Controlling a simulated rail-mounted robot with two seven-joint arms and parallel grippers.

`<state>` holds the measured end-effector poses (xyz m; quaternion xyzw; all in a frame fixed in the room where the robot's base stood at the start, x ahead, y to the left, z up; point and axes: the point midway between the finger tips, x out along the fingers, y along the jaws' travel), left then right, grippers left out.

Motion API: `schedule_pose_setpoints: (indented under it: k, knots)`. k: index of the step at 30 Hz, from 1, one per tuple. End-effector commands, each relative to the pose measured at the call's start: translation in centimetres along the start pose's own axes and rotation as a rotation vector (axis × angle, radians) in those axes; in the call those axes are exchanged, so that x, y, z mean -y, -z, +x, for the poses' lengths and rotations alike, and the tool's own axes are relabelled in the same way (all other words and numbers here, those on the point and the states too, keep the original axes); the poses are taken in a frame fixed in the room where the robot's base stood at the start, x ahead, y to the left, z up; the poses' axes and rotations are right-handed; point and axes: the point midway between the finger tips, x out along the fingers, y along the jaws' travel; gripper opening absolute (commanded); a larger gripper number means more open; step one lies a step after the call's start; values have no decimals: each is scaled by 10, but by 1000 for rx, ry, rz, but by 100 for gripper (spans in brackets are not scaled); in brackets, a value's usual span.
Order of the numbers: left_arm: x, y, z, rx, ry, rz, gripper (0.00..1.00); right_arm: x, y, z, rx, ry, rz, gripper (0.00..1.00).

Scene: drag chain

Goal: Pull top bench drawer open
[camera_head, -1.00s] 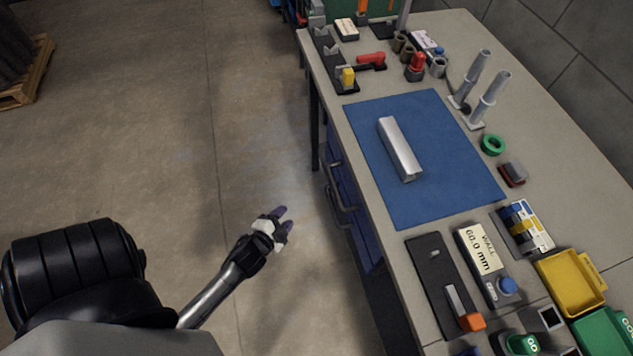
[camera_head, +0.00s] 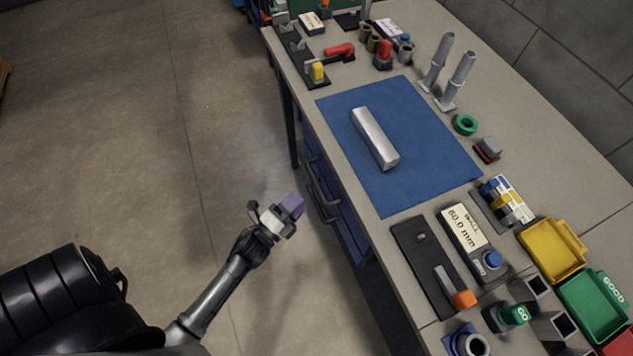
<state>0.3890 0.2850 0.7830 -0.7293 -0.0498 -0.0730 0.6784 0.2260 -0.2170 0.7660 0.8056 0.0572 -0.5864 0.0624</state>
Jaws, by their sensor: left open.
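The bench's blue drawer unit (camera_head: 347,222) is under the left edge of the bench, seen steeply from above. A dark bar handle (camera_head: 322,203) stands out from its front, and the drawers look shut. My left gripper (camera_head: 287,211) is open and empty, in the air left of the handle and apart from it in the picture. Its purple-grey finger pads point toward the drawer front. My right gripper is not in view.
The bench top (camera_head: 350,175) holds a blue mat (camera_head: 410,170) with a silver bar (camera_head: 374,138). Gauges, a yellow bin (camera_head: 553,250) and a green bin (camera_head: 596,305) stand at the near right. The floor (camera_head: 150,130) left of the bench is clear.

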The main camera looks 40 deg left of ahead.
Motion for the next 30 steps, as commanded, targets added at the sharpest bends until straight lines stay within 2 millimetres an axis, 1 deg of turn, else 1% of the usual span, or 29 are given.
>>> schedule_pose_setpoints:
  k: [1,6,9,13,19,29,30]
  knots:
    - [0,0,11,-2,3,2,43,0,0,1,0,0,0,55]
    - [0,0,39,-1,2,2,43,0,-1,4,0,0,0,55]
    - [0,0,53,-1,1,1,43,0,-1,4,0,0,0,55]
    - [-1,0,66,0,0,-1,43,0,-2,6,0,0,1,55]
    - [0,0,75,0,-1,0,43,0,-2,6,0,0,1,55]
    - [0,0,76,1,-2,0,43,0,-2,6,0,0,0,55]
    - [0,0,76,1,-2,0,39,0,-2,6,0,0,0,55]
